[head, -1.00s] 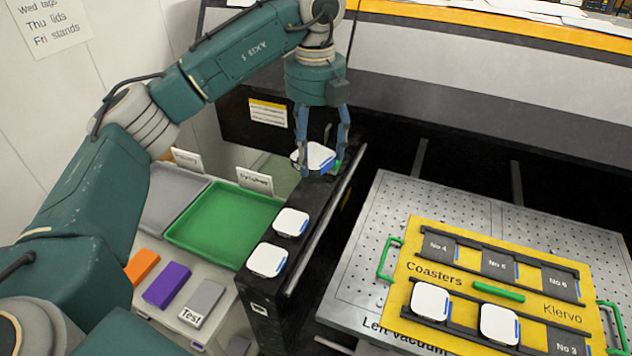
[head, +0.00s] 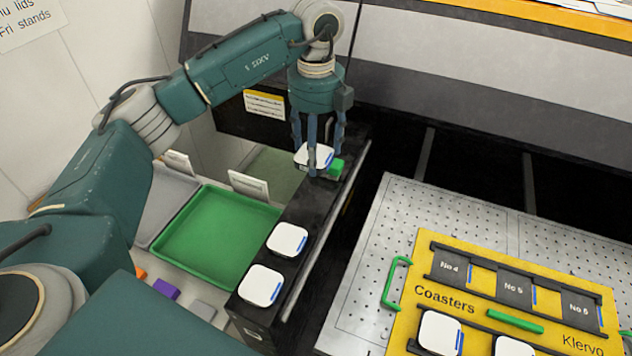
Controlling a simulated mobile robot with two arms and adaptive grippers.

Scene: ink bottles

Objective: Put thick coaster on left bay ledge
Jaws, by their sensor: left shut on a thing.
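My left gripper (head: 317,168) reaches down over the far part of the black ledge (head: 318,208). It is shut on a white coaster (head: 309,157) with a blue edge mark, partly hidden by the fingers. I cannot tell whether this coaster touches the ledge. A small green piece (head: 337,167) shows just right of the fingers. Two more white coasters, a middle one (head: 287,239) and a near one (head: 262,284), lie nearer on the same ledge. My right gripper is not in view.
A green tray (head: 212,240) and a grey tray (head: 166,204) lie left of the ledge. Right of it, a perforated metal plate (head: 372,270) carries a yellow coaster board (head: 408,300) with numbered slots and white coasters. A green handle (head: 396,284) stands up at the board's left.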

